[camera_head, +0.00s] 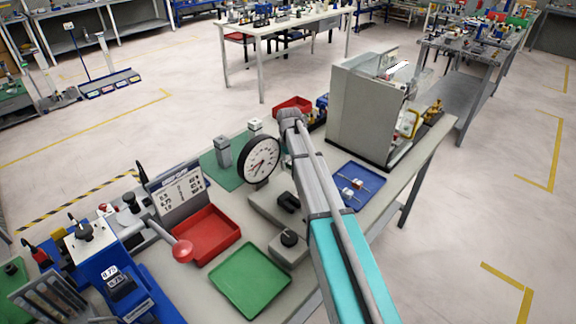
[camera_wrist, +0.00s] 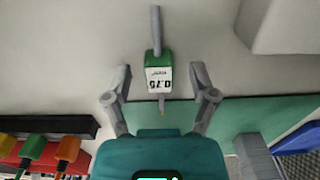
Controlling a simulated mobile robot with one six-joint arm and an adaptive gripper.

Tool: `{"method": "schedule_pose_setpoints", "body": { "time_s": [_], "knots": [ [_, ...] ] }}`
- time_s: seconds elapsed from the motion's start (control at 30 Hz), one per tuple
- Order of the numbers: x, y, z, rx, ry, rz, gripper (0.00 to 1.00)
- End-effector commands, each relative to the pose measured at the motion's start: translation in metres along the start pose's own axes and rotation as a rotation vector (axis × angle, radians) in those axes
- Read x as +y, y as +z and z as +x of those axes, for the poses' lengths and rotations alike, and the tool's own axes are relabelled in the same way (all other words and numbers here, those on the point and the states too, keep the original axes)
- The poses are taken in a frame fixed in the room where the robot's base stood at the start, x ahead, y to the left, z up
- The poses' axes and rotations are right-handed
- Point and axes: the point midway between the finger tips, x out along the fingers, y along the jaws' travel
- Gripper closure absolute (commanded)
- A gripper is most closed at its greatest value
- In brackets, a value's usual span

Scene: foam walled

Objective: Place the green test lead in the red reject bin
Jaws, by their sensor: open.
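The green test lead (camera_wrist: 153,59) shows in the wrist view, with a green body, a white label, a grey stem and a thin tip. It lies on the grey surface between the fingers of my gripper (camera_wrist: 160,70), which are open and apart from it on both sides. The lead cannot be made out in the head view, where my gripper is hidden by my arm. A red tray (camera_head: 212,237) lies on the bench in the head view, behind a green tray (camera_head: 249,281). A smaller red bin (camera_head: 294,104) stands at the bench's far edge. I cannot tell which is the reject bin.
A dial gauge (camera_head: 263,159) stands close to the left of my arm. A large grey machine (camera_head: 364,110) and a blue tray (camera_head: 350,185) are to its right. In the wrist view, coloured handles (camera_wrist: 66,148) are at the lower left and a green mat (camera_wrist: 235,115) at the right.

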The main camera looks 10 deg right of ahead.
Motion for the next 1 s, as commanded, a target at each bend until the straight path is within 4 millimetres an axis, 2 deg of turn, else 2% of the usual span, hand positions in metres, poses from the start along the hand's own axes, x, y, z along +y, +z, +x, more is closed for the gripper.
{"method": "schedule_pose_setpoints", "body": {
  "time_s": [0.13, 0.5, 0.53, 1.0],
  "knots": [
    [-0.0002, -0.0001, 0.0000, 0.000, 0.000, 0.000, 0.28],
    [-0.0004, -0.0003, 0.0000, 0.000, 0.000, -0.001, 0.96],
    [-0.0004, -0.0003, 0.0000, 0.000, 0.000, -0.001, 1.00],
    [-0.0005, -0.0004, -0.0036, 0.000, 0.000, -0.001, 1.00]
  ]
}}
